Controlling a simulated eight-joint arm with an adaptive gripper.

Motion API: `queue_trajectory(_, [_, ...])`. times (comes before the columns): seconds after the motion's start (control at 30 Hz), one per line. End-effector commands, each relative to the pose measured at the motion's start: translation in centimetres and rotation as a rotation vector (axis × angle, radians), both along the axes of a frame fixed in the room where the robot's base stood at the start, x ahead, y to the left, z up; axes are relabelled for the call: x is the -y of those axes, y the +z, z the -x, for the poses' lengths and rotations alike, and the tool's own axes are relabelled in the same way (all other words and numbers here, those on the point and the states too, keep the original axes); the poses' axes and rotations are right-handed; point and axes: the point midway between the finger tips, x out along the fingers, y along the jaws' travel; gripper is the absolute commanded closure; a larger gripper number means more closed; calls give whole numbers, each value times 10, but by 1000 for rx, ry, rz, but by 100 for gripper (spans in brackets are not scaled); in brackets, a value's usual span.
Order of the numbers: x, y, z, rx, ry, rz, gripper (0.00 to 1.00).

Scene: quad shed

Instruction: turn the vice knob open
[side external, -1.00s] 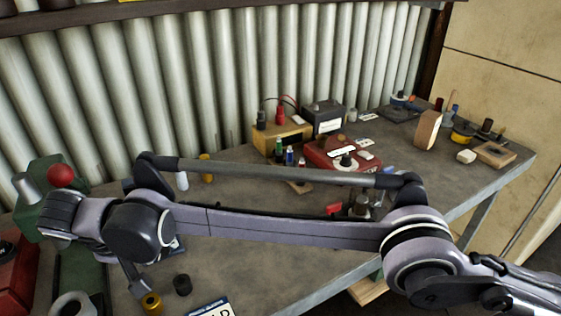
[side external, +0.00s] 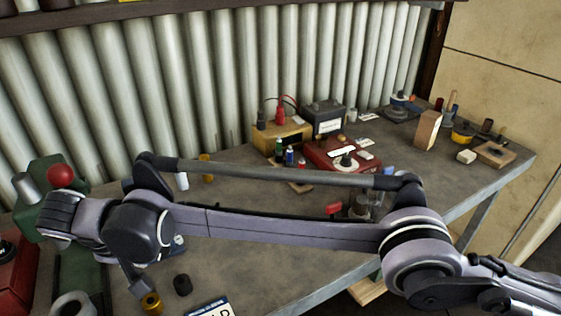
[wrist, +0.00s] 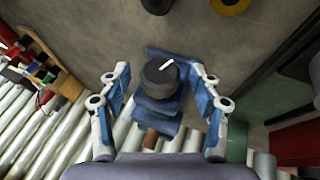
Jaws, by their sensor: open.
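The vice is a small blue block (wrist: 158,116) on the grey bench in the wrist view. Its knob (wrist: 160,80) is a dark round cap with a white pointer line, facing the camera. My gripper (wrist: 160,72) is open, with one blue-padded finger on the left of the knob and one on the right. Gaps show between the fingers and the knob, so nothing is gripped. In the side view only a bit of blue vice (side external: 178,245) shows past my wrist, and the knob and fingers are hidden there.
A black cylinder (side external: 183,285) and a brass ring (side external: 151,303) stand near the vice. A green machine with a red ball (side external: 60,175) is at the left. Several tools and boxes, including a red box (side external: 325,153), crowd the bench's back. The corrugated wall stands behind.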

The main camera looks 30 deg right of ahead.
Motion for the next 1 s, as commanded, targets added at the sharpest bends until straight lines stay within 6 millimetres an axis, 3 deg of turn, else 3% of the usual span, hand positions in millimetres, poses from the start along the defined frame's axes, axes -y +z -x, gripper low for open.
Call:
queue_trajectory(0.47, [4,1,0,1,-3,-195,36])
queue_trajectory(0.9, [10,1,0,1,-5,-525,36])
queue_trajectory(1.0, [10,17,6,0,-1,-535,36])
